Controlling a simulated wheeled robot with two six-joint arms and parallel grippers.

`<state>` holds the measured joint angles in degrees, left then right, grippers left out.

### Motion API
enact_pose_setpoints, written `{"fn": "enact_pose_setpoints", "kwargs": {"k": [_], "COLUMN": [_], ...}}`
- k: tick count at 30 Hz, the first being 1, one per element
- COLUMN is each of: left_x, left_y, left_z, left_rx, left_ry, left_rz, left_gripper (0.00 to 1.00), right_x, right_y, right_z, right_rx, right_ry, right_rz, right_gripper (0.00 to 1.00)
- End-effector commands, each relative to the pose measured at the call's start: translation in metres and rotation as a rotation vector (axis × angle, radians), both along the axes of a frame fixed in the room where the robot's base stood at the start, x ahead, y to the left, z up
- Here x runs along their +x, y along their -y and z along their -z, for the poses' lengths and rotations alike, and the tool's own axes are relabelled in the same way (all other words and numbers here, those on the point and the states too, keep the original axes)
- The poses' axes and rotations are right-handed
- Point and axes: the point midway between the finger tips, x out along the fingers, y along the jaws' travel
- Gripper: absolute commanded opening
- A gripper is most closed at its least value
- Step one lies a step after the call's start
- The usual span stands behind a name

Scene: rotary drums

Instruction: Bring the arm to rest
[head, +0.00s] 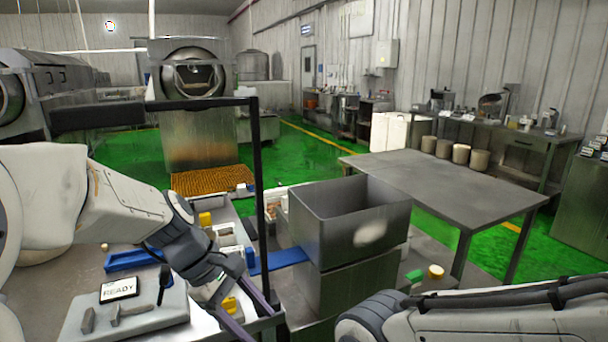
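My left arm (130,205) comes in from the left and bends down over the work surface (60,262). My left gripper (222,292) points down near the front edge of that surface, close to small yellow pieces. Its fingertips are partly hidden, and I cannot tell whether it is open or shut. My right arm (490,312) lies low across the bottom right. Its gripper does not show in the frame.
A READY sign (119,289), a blue tray (128,260) and small parts lie on the left surface. A steel table (450,185) stands at right. Green floor is open behind.

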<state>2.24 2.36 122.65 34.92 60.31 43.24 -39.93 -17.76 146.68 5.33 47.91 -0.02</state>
Motion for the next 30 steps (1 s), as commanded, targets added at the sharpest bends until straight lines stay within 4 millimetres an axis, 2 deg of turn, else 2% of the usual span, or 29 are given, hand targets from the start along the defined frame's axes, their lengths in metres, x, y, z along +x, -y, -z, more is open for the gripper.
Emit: {"fn": "enact_pose_setpoints", "kwargs": {"k": [1,4,9,12,15,20,30], "left_x": [-0.018,-0.057,-0.126,-0.151,-0.165,-0.172,-0.172], "left_y": [0.013,0.032,0.045,0.043,0.041,0.037,0.037], "left_z": [-0.005,-0.007,-0.007,-0.006,-0.005,-0.002,-0.002], "left_rx": [0.037,0.121,0.248,0.290,0.313,0.326,0.326], "left_ry": [0.036,0.130,0.325,0.419,0.482,0.522,0.521], "left_rz": [0.130,0.445,1.082,1.374,1.572,1.697,1.696], "left_gripper": [0.62,0.62,0.62,0.62,0.62,0.62,0.62], "right_x": [0.000,0.000,0.000,0.000,0.000,0.000,0.000], "right_y": [0.000,0.000,0.000,0.000,0.000,0.000,0.000], "right_z": [-0.009,-0.020,-0.040,-0.047,-0.051,-0.052,-0.051], "right_rx": [0.000,0.000,0.000,0.000,0.000,0.000,0.000], "right_ry": [0.000,0.000,0.000,0.000,0.000,0.000,0.000], "right_rz": [0.000,0.000,0.000,0.000,0.000,0.000,0.000], "right_gripper": [1.00,1.00,1.00,1.00,1.00,1.00,1.00]}}
